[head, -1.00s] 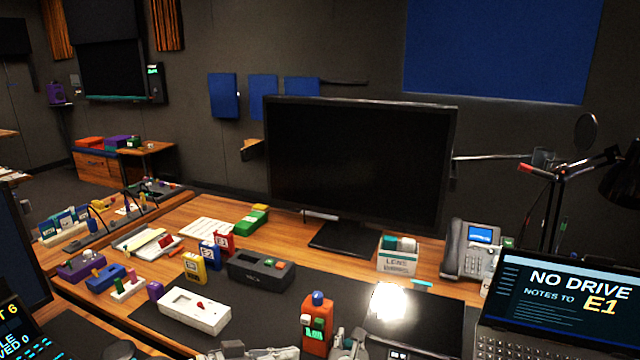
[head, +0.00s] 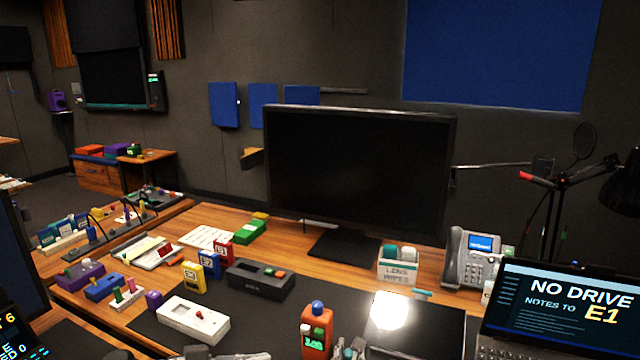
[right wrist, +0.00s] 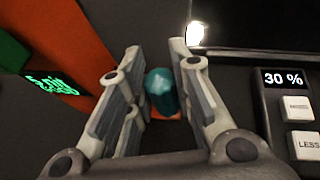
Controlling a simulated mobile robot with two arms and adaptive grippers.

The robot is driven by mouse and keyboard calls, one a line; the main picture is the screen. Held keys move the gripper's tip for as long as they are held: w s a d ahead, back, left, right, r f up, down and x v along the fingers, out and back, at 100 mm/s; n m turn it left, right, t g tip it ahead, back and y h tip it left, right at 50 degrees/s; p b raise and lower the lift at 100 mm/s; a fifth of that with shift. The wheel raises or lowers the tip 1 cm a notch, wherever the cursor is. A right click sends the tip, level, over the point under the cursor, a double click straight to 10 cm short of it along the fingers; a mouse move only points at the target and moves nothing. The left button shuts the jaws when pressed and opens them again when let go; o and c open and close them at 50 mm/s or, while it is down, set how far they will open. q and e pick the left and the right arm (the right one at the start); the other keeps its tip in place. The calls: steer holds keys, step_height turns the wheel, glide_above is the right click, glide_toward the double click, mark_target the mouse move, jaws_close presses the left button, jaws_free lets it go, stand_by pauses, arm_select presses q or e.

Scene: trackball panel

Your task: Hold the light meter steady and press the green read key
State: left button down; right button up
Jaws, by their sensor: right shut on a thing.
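The light meter (head: 316,335) is an orange upright block with a blue dome on top, near the bottom edge of the head view. A small white patch and a lit green display show on its front. Its orange side (right wrist: 62,55) fills the left of the right wrist view, with green digits. My right gripper (head: 350,348) is just right of the meter. In the wrist view its fingers (right wrist: 160,92) are closed around a teal rounded piece with orange below it; I cannot tell whether this belongs to the meter. My left gripper (head: 225,354) is cut off at the bottom edge.
A monitor (head: 360,170) stands behind.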

steer(key=o, duration=1)
steer(key=shift+v, duration=4)
steer(key=shift+f, duration=0.1)
steer(key=o, duration=0.3)
